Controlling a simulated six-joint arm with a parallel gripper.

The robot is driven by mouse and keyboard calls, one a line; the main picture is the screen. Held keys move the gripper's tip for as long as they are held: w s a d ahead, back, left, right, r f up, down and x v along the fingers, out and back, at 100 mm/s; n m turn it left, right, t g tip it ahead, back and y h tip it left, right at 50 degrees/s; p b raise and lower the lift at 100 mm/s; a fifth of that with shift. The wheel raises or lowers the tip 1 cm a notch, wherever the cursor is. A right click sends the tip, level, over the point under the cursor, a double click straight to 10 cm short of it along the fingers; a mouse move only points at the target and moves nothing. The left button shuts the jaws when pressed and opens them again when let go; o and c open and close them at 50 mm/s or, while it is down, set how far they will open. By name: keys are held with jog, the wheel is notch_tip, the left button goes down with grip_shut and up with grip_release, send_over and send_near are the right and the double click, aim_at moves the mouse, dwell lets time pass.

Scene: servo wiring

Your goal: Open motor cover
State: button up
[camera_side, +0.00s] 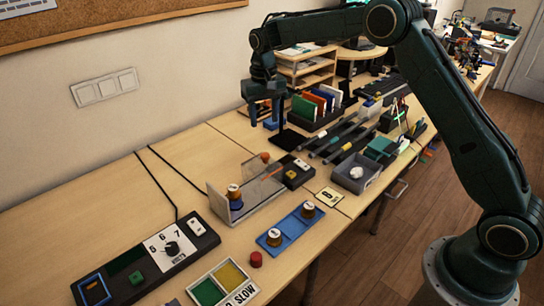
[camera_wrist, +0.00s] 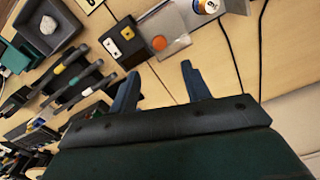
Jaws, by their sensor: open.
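The motor cover (camera_side: 262,185) looks like a clear panel on a grey tray (camera_side: 240,211) in the middle of the bench, with an orange knob (camera_side: 265,157) at its far end. In the wrist view the knob (camera_wrist: 159,43) sits on the clear panel (camera_wrist: 177,46). A copper-coloured motor (camera_side: 234,191) with a blue base stands at the tray's near left end; its top shows in the wrist view (camera_wrist: 206,6). My gripper (camera_side: 263,123) is open and empty, in the air beyond the knob. In the wrist view the knob lies ahead of the two blue fingers (camera_wrist: 160,72), apart from them.
A black box with two buttons (camera_side: 297,172) stands close beside the cover's knob end. A blue plate with two copper-coloured parts (camera_side: 291,226) lies in front. A grey bin (camera_side: 356,174), tools and a file rack (camera_side: 317,107) stand to the right. Bench left of the tray is mostly clear.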

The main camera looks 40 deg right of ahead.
jog(key=shift+r, duration=0.8)
jog(key=s+r+n+t, duration=0.2)
jog(key=s+r+t, duration=0.1)
jog(key=s+r, duration=1.4)
jog(key=s+f+t, duration=0.1)
jog(key=s+f, duration=0.1)
jog(key=s, duration=0.9)
jog(key=s+f+n+t, duration=0.1)
jog(key=s+f, duration=0.2)
jog(key=s, duration=0.9)
jog(key=shift+a+f+n+t, duration=0.2)
jog(key=shift+a+n+t, duration=0.1)
jog(key=shift+a, duration=0.15)
